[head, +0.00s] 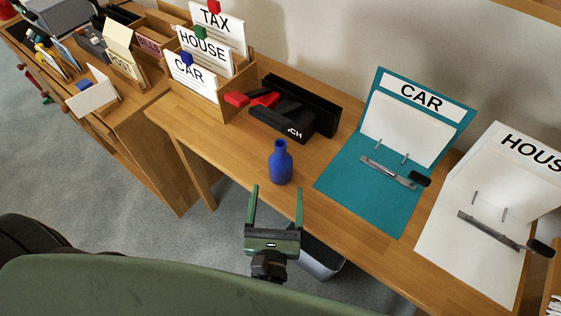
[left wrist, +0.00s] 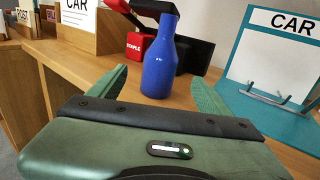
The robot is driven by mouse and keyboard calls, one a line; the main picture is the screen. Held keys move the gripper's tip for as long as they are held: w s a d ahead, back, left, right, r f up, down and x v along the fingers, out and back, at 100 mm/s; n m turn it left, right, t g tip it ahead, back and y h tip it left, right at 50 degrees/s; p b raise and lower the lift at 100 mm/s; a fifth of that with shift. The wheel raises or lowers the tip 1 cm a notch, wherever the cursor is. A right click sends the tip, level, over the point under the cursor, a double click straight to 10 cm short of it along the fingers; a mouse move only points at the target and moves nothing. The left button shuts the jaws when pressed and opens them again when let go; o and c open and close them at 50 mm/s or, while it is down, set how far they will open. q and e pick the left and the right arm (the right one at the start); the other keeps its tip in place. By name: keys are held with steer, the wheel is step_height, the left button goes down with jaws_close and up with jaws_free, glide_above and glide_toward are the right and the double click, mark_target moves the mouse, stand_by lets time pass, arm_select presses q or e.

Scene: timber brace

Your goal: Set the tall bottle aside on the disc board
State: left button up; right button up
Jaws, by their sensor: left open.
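A blue bottle (head: 280,163) with a narrow neck stands upright on the wooden desk, near its front edge. It also shows in the left wrist view (left wrist: 159,62), beyond and between my fingers. My left gripper (head: 277,190) is open and empty, with its two green fingers pointing at the bottle from the front side of the desk. My right gripper is not in view. I cannot make out a disc board in either view.
Behind the bottle are a black hole punch (head: 290,119) and a red stapler (head: 252,99). A wooden card box (head: 236,92) stands left of them. A teal CAR board (head: 361,206) with a metal clip lies right, then a white HOUSE board (head: 450,262). Bare desk surrounds the bottle.

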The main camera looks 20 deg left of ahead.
mark_target(280, 172)
arm_select(q)
steer(key=shift+w+r, duration=0.1)
steer(key=shift+w, duration=0.35)
steer(key=p+x, duration=0.1)
steer(key=x, duration=0.4)
steer(key=shift+w+a+r+p, duration=0.1)
steer(key=shift+w+r+p, duration=0.1)
steer(key=shift+w+p, duration=0.1)
steer(key=shift+w+a+f, duration=0.15)
steer(key=shift+w, duration=0.35)
jaws_close()
